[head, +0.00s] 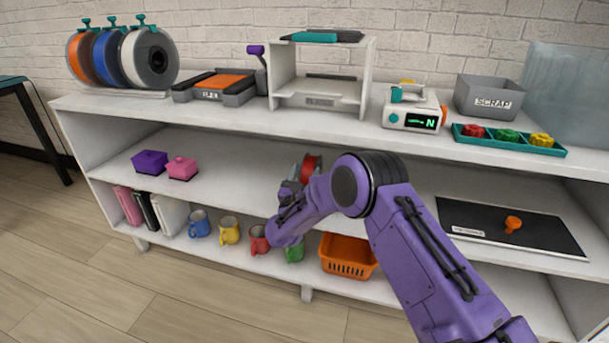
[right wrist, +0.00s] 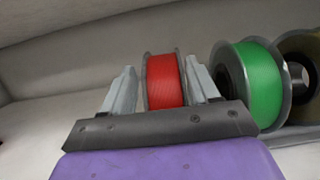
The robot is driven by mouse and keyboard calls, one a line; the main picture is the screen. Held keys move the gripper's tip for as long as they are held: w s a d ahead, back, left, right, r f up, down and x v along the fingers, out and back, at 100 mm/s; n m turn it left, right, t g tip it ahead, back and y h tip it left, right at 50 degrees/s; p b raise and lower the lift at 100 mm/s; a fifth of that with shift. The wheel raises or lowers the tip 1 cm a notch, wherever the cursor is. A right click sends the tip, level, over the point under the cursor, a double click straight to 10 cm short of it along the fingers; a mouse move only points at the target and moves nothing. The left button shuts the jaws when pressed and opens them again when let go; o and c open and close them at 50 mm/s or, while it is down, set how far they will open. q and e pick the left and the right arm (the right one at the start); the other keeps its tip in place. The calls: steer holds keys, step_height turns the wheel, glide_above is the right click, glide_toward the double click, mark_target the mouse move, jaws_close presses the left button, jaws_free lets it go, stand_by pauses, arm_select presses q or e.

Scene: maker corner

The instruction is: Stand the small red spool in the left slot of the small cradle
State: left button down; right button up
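The small red spool (head: 309,168) is on the middle shelf in the head view, partly behind my right arm. In the right wrist view the red spool (right wrist: 165,80) stands upright between the two fingers of my right gripper (right wrist: 162,85). A narrow gap shows beside the spool, so the fingers look open around it. My right gripper (head: 297,180) is partly hidden by its own wrist in the head view. A green spool (right wrist: 250,85) stands just right of it. The small cradle cannot be made out clearly. My left gripper is out of view.
A dark spool (right wrist: 302,65) stands beyond the green one. Large spools (head: 115,58) stand on the top shelf at the left. Purple and pink boxes (head: 165,166) sit left on the middle shelf, a black mat (head: 490,225) right. The top shelf board (head: 240,121) is above my gripper.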

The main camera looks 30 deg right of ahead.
steer(key=shift+o, duration=1.2)
